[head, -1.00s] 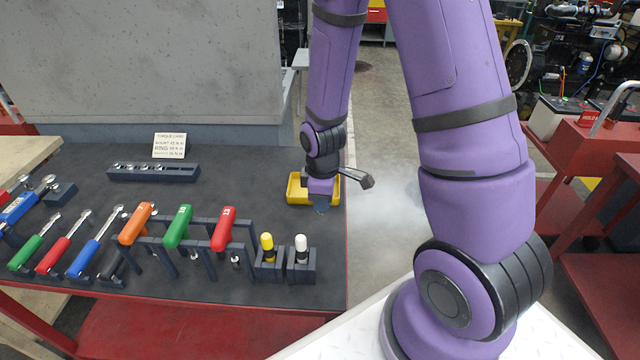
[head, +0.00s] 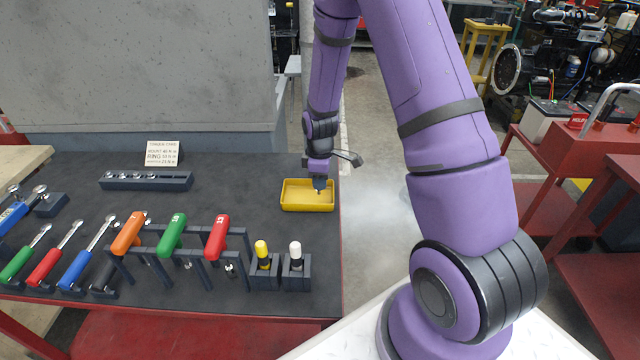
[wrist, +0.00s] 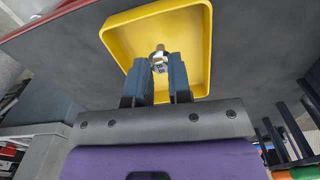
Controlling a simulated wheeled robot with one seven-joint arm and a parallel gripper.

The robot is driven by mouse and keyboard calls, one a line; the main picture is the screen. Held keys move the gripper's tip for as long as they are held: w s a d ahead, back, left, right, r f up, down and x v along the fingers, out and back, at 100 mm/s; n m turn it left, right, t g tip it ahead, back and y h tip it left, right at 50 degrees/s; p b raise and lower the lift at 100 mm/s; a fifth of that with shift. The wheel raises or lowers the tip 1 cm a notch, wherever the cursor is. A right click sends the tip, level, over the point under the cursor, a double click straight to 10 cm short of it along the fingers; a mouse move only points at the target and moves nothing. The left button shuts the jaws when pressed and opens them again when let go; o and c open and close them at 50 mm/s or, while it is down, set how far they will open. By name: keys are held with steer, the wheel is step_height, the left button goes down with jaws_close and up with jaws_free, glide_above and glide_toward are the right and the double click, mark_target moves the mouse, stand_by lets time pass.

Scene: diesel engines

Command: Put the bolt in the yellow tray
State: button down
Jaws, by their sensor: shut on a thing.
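The yellow tray (head: 296,207) sits on the dark bench top near its right edge. It also fills the upper middle of the wrist view (wrist: 122,35). My gripper (head: 320,187) points down over the tray's right part. In the wrist view my gripper (wrist: 160,68) is shut on a small silver bolt (wrist: 159,58), held between the fingertips. The bolt shows against the tray floor, inside the rim outline. I cannot tell how high it is above the floor. The rest of the tray looks empty.
A dark rack with several bolts (head: 146,181) and a torque card (head: 163,153) stand left of the tray. Coloured T-handles (head: 172,235), wrenches (head: 75,268) and two capped markers (head: 263,255) line the front. Bare bench lies between them and the tray.

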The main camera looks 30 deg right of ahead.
steer(key=shift+f, duration=0.7)
steer(key=shift+f, duration=0.2)
steer(key=c, duration=1.1)
jaws_free()
steer(key=shift+o, duration=0.2)
steer(key=shift+r, duration=0.1)
